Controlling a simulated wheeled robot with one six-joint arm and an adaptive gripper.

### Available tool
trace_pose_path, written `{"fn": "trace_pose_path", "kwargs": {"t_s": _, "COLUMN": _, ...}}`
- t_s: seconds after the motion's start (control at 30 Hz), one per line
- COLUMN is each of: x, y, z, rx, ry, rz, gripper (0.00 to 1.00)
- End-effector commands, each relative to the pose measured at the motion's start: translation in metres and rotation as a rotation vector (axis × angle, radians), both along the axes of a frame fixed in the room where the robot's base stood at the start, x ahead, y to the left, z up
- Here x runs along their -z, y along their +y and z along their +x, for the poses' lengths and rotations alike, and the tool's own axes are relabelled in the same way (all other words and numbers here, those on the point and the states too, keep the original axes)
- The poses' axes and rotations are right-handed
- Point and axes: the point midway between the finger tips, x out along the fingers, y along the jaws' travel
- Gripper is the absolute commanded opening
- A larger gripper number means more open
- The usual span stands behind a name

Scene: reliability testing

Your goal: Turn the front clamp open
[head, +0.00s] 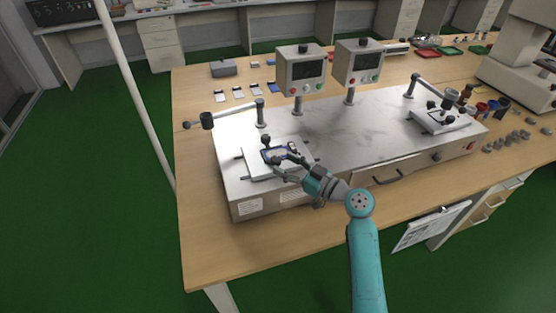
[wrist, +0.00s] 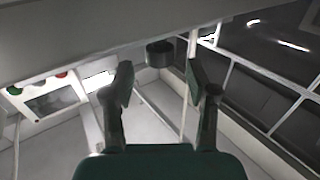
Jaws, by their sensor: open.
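In the head view, the left fixture holds a small blue-edged device (head: 270,154) on a pale plate. A dark round clamp knob (head: 266,140) stands at its back edge. The front clamp is largely hidden by my gripper (head: 283,167), and I cannot tell its position. My gripper reaches in from the right, at the front of the device. In the wrist view, the two fingers of my gripper (wrist: 160,88) are apart with a clear gap between them. A dark short cylinder (wrist: 160,54) shows beyond that gap; I cannot tell which part it is or whether anything is touched.
Two control boxes (head: 301,70) (head: 359,63) rise on posts at the back. The metal bench top (head: 350,130) is mostly clear between the left and right fixtures.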

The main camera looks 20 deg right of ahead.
Motion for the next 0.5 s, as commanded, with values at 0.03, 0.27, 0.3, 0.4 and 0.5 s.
{"fn": "trace_pose_path", "kwargs": {"t_s": 0.03, "x": 0.001, "y": -0.007, "z": -0.009, "rx": 0.004, "ry": 0.001, "rz": -0.001, "gripper": 0.58}}
{"fn": "trace_pose_path", "kwargs": {"t_s": 0.27, "x": 0.001, "y": -0.031, "z": -0.045, "rx": 0.004, "ry": 0.001, "rz": -0.001, "gripper": 0.58}}
{"fn": "trace_pose_path", "kwargs": {"t_s": 0.3, "x": 0.001, "y": -0.034, "z": -0.049, "rx": 0.003, "ry": 0.002, "rz": 0.000, "gripper": 0.58}}
{"fn": "trace_pose_path", "kwargs": {"t_s": 0.4, "x": 0.001, "y": -0.040, "z": -0.058, "rx": 0.003, "ry": 0.001, "rz": 0.000, "gripper": 0.58}}
{"fn": "trace_pose_path", "kwargs": {"t_s": 0.5, "x": 0.001, "y": -0.043, "z": -0.064, "rx": 0.000, "ry": 0.001, "rz": 0.000, "gripper": 0.58}}
